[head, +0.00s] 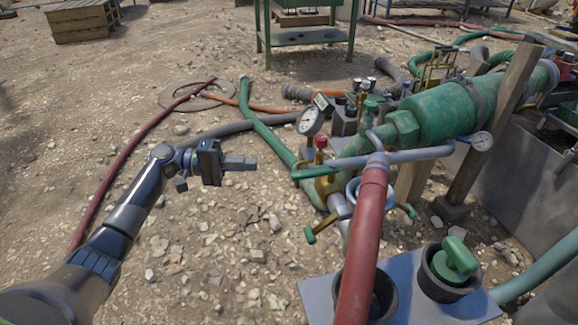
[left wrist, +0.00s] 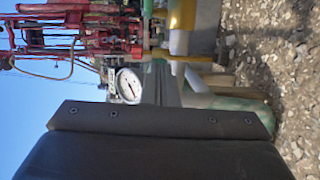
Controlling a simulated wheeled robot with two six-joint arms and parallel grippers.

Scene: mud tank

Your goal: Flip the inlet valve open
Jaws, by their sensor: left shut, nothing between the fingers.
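My left gripper (head: 252,163) reaches in from the left in the head view. It is shut and empty, pointing right above the gravel, apart from the pipework. To its right is a green pipe assembly with a green lever handle (head: 315,172) lying roughly level. Below is a crossbar with green ends (head: 311,235). I cannot tell for certain which handle is the inlet valve. A round white gauge (head: 311,121) stands above the lever; a gauge also shows in the left wrist view (left wrist: 128,86), where a dark plate hides the lower part. My right gripper is not in view.
A red pipe (head: 366,235) rises in front of the valves from a grey plate (head: 318,290). A big green cylinder (head: 440,110) and wooden post (head: 490,125) stand to the right. Hoses lie behind my gripper. Open gravel is at left.

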